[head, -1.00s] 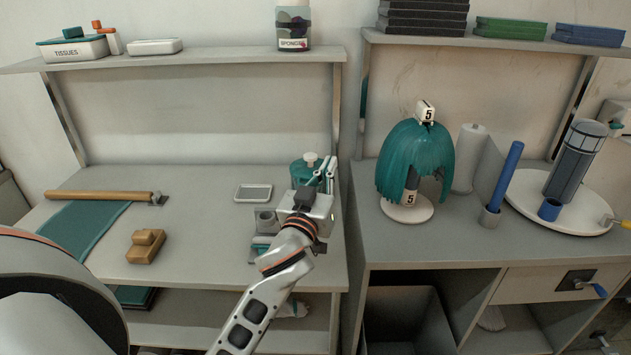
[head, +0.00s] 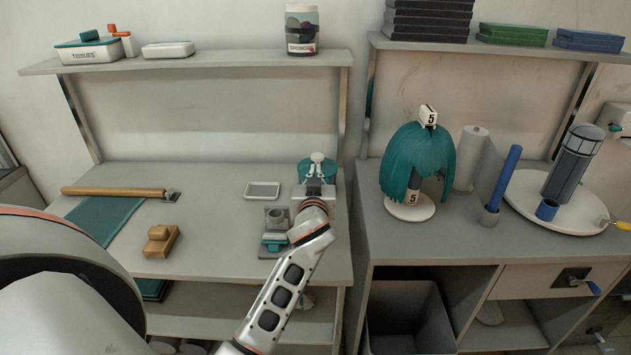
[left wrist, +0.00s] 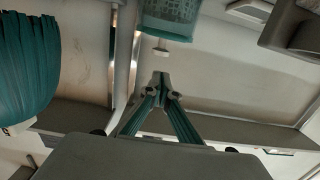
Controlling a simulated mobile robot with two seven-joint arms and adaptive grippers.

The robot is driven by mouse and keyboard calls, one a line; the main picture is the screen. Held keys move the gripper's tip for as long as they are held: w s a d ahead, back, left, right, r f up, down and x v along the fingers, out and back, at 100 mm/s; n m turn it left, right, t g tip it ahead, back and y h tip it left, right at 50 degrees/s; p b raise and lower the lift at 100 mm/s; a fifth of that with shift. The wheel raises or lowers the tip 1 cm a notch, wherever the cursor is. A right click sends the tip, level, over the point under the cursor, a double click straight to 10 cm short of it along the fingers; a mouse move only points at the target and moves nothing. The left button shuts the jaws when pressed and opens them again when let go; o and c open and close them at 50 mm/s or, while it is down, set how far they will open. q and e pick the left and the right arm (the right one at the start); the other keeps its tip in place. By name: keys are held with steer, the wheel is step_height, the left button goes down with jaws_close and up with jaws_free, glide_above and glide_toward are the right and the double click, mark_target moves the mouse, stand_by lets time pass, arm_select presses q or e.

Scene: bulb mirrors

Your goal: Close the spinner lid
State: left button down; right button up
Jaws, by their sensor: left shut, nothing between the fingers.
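The spinner (head: 304,170) is a teal tub at the right back of the left table, partly hidden behind my gripper. It also shows at the top of the left wrist view (left wrist: 168,20), with a white knob (left wrist: 160,49) on its lid side. I cannot tell how far the lid is down. My left gripper (head: 317,173) is shut and empty, in front of the spinner. In the left wrist view its fingertips (left wrist: 163,78) meet close to the knob, with a small gap in the picture. My right gripper is not in view.
A grey device with teal parts (head: 275,238) stands just left of my left wrist. A small grey-framed tray (head: 262,190) lies farther left. A wooden block (head: 161,241) and a roller (head: 115,191) lie on the left. A teal wig on a stand (head: 412,165) is on the right table.

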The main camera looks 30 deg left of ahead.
arm_select(q)
steer(key=f, duration=0.2)
steer(key=w+f, duration=0.1)
steer(key=f, duration=0.1)
steer(key=shift+a, duration=0.3)
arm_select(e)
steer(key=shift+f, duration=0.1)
arm_select(q)
steer(key=shift+r, duration=0.15)
